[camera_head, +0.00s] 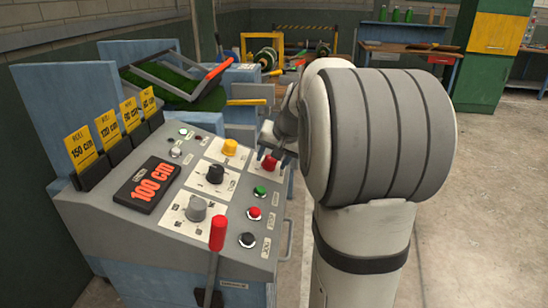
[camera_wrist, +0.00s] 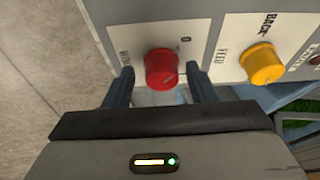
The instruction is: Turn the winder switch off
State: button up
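The winder switch is a red rotary knob (camera_wrist: 161,70) on a pale plate, with partly hidden lettering beginning "WIN" on its left. It also shows in the head view (camera_head: 270,163) near the panel's far right corner. My gripper (camera_wrist: 160,72) is open, with one dark finger on each side of the knob. A small gap shows between the knob and each finger, so I see no grip. In the head view my gripper (camera_head: 271,146) is at the knob, partly hidden by my arm.
The grey control panel (camera_head: 150,228) carries a yellow knob (camera_wrist: 262,64) beside the red one, black and grey knobs, several push buttons and a "100 cm" display (camera_head: 152,184). A red-handled lever (camera_head: 217,233) stands at the front. Open floor lies right.

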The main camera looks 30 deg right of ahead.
jog(key=shift+o, duration=0.2)
jog(key=shift+r, duration=0.1)
jog(key=shift+r, duration=0.15)
jog(key=v, duration=0.7)
jog(key=shift+p, duration=0.4)
jog(key=shift+s, duration=0.2)
